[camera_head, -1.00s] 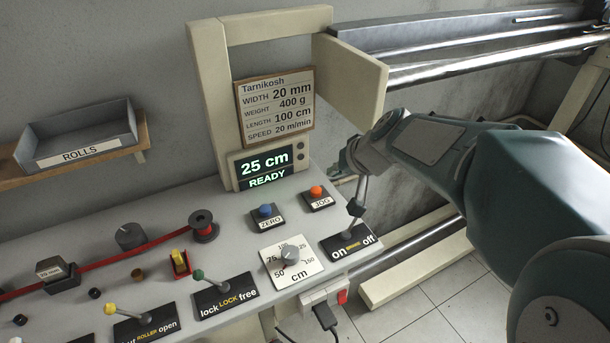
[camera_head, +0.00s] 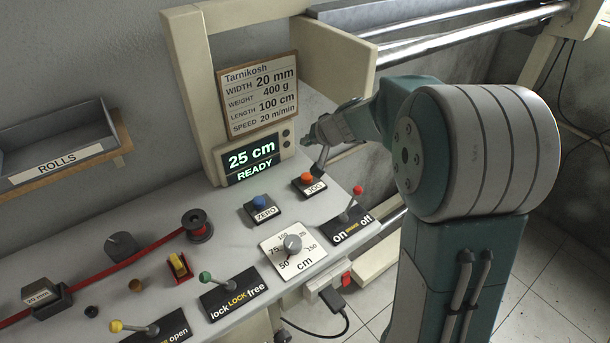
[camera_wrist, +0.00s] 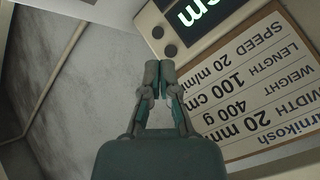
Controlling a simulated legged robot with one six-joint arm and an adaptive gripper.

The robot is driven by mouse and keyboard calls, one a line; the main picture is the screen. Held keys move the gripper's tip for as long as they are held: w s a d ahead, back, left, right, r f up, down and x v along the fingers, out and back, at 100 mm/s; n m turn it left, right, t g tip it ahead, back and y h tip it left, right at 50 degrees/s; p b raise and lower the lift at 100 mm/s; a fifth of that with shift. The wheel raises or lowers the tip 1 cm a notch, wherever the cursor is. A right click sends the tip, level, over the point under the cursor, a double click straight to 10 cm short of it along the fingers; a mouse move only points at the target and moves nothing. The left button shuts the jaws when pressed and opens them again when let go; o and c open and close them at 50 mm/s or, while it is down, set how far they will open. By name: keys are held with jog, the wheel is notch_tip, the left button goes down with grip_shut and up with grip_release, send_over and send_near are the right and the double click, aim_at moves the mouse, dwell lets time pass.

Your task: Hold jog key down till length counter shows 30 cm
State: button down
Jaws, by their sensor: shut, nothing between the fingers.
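The orange jog key (camera_head: 306,179) sits on a dark base marked JOG on the grey panel. My gripper (camera_head: 319,171) reaches down from the upper right, its tips close beside the key; I cannot tell whether they touch it. In the wrist view the fingertips of my gripper (camera_wrist: 159,69) are together with nothing between them; the key is not visible there. The length counter (camera_head: 252,159) reads 25 cm and READY in green. Part of the counter's display, with "cm" upside down, shows in the wrist view (camera_wrist: 205,18).
The blue ZERO key (camera_head: 260,202) is left of the jog key. The red-knobbed on/off lever (camera_head: 355,201) is to its right, and the cm dial (camera_head: 291,245) is below. A cream post (camera_head: 192,95) and a sign (camera_head: 259,95) stand behind.

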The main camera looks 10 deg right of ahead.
aim_at(304, 174)
jog(key=shift+f, duration=4.4)
jog(key=shift+f, duration=0.1)
jog(key=shift+s+f, duration=0.1)
jog(key=shift+f, duration=0.15)
jog(key=shift+f, duration=0.6)
jog(key=shift+r, duration=1.05)
